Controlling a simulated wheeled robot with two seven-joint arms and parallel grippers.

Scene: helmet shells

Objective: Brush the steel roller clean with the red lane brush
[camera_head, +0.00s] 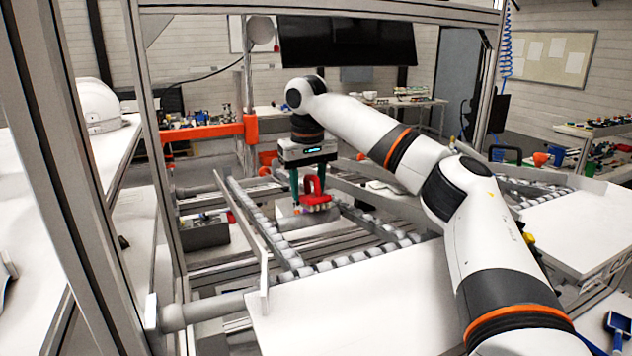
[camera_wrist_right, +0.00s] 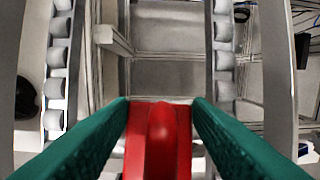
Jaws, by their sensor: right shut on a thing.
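My right gripper (camera_head: 309,196) is shut on the red lane brush (camera_head: 316,201), with its green fingers on either side of the handle. In the right wrist view the brush (camera_wrist_right: 158,145) sits between the green fingers (camera_wrist_right: 163,102). The brush is held upright over the lanes; its bristle ends are too small to make out. A smooth grey metal surface (camera_head: 291,222), which may be the steel roller, lies just under the brush. It shows in the right wrist view (camera_wrist_right: 170,72) ahead of the brush; contact cannot be told. My left gripper is out of view.
Lanes of small grey rollers (camera_head: 262,222) run on both sides of the brush. A white panel (camera_head: 355,300) lies in front. A frame post (camera_head: 75,150) stands at left, and an orange bar (camera_head: 202,132) crosses behind. A white helmet shell (camera_head: 98,106) rests on the left table.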

